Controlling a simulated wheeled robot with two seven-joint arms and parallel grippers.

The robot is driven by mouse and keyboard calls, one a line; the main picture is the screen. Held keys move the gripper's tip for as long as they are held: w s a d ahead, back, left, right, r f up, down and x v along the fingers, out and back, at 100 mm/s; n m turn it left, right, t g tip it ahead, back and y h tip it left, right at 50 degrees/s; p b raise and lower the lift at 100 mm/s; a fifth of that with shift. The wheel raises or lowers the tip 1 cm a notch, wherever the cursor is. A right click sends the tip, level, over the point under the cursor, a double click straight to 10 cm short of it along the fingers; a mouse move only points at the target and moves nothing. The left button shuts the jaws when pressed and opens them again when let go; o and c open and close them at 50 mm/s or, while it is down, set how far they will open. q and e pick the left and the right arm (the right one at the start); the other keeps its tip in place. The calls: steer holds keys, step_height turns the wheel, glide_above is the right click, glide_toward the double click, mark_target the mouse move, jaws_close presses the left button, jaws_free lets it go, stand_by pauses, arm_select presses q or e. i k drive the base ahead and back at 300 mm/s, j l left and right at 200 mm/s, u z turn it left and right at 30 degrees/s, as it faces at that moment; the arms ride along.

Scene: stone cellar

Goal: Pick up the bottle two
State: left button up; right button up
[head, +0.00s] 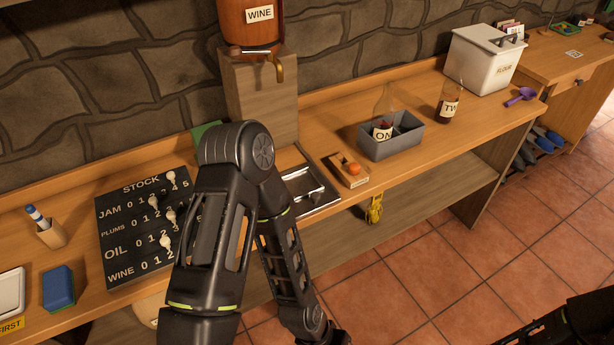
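Bottle two (447,112) stands upright on the wooden counter, right of the grey divided bin. It is clear glass with dark red contents low down and a pale label of which "TW" shows. Another bottle (382,122), with a label reading "ON", stands in the left compartment of the bin (394,150). My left arm crosses the middle of the view, bends at the elbow and runs down to the bottom edge; its fingers are not in view. Only a dark part of my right arm shows at the bottom right corner, and its fingers cannot be seen.
A white lidded flour bin (484,60) and a purple scoop (520,96) are right of bottle two. A small wooden box (348,172) and a metal tray (310,190) lie left of the grey bin. A stock board (130,230) lies further left. The tiled floor in front is open.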

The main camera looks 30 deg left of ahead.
mark_target(452, 87)
steer(key=i+l+u, duration=0.1)
steer(key=i+l, duration=0.45)
steer(key=i+l+u, duration=0.15)
steer(key=l, duration=0.3)
steer(key=i+l, duration=0.35)
steer(key=i+l+u, duration=0.15)
steer(key=i+l, duration=0.35)
steer(key=l, duration=0.25)
steer(key=i+l+u, duration=0.15)
steer(key=l, duration=0.25)
steer(key=i+l, duration=0.25)
steer(key=l, duration=0.2)
steer(key=i+j+u, duration=0.05)
